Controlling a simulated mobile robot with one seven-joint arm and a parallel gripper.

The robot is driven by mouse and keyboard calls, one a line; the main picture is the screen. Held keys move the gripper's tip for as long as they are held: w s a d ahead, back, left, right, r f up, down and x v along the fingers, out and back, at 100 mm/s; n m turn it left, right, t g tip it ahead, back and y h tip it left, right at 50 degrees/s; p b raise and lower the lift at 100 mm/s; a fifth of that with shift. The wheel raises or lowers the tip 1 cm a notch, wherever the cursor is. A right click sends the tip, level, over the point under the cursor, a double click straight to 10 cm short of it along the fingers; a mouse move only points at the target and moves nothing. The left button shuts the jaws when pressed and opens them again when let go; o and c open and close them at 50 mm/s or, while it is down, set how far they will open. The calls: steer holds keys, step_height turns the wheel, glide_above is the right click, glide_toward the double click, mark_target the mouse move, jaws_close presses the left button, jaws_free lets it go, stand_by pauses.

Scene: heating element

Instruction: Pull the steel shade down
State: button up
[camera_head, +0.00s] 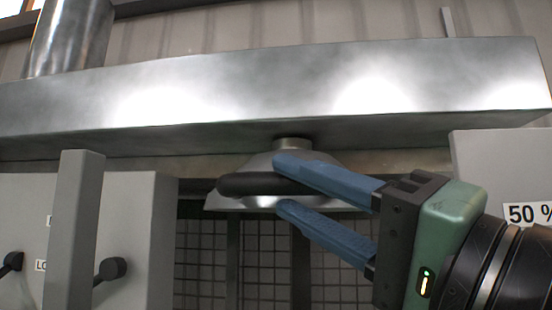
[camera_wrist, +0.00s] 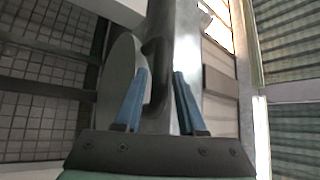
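The steel shade (camera_head: 258,164) is a small metal hood hanging below the long steel duct, with a flared lower rim. A dark rounded handle (camera_head: 245,185) runs across its front. In the wrist view the shade (camera_wrist: 117,75) is a grey rounded shape at the left, and the handle (camera_wrist: 156,80) is a dark bar. My gripper (camera_head: 280,186) has two blue fingers and is open. In the head view its fingertips overlap the handle's right end. In the wrist view my gripper (camera_wrist: 162,72) has the handle between its fingers, nearer the left one. Contact cannot be told.
The long steel duct (camera_head: 270,90) spans the view above the shade. Grey panels with dark knobs (camera_head: 110,269) stand at the left. A light box with a "50 %" label (camera_head: 528,214) is at the right, behind my arm. A grid-like wall (camera_head: 265,265) lies below the shade.

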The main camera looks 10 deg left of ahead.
mark_target(262, 174)
steer(key=p+x, duration=0.1)
steer(key=x, duration=0.3)
steer(key=shift+a+r, duration=0.2)
steer(key=shift+w+a+r+p, duration=0.1)
steer(key=shift+w+a+p, duration=0.3)
steer(key=shift+w, duration=0.1)
jaws_close()
stand_by(0.8)
